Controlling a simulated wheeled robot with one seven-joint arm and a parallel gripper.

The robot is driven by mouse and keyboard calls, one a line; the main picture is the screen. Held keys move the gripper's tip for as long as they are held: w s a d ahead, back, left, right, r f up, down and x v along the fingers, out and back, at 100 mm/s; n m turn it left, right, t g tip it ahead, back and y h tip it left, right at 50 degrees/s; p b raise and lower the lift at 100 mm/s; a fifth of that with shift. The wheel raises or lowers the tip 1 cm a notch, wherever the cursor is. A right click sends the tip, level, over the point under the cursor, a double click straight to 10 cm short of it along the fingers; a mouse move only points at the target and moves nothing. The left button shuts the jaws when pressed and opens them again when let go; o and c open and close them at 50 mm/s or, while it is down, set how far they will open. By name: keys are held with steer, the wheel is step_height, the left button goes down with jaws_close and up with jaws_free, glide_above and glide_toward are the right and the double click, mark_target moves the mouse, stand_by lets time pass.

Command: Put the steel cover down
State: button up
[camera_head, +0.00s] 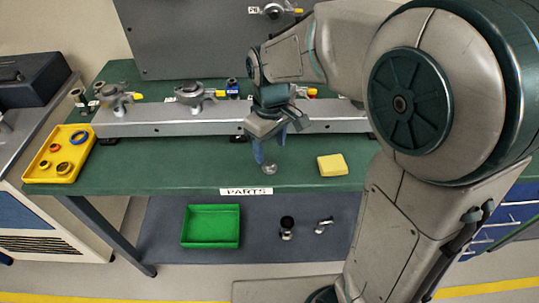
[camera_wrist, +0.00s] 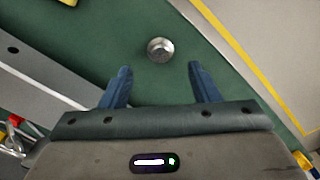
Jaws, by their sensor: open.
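The steel cover (camera_head: 269,168) is a small round metal cap lying on the green bench top near the front edge, above the PARTS label. In the wrist view the steel cover (camera_wrist: 160,49) lies beyond the fingertips, roughly centred between them, and apart from both. My gripper (camera_head: 264,155) is above the bench just beside the cover, pointing down. In the wrist view my gripper (camera_wrist: 158,75) has its two blue fingers spread wide with nothing between them.
A yellow sponge-like block (camera_head: 332,165) lies right of the cover. A yellow tray (camera_head: 39,173) with rings is at the bench's left end. A grey metal rail (camera_head: 150,122) with fittings runs behind. Below are a green bin (camera_head: 211,244) and two small metal parts. Bench between tray and cover is clear.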

mark_target(271, 164)
step_height(271, 164, up, 7)
steer(key=s+d+f+m+t, duration=0.2)
steer(key=s+d+f+m, duration=0.1)
steer(key=s+d+m, duration=0.5)
steer(key=s+d, duration=0.3)
steer(key=s, duration=0.1)
steer(key=shift+d+f+m+t, duration=0.35)
steer(key=shift+d+m+t, duration=0.05)
stand_by(0.7)
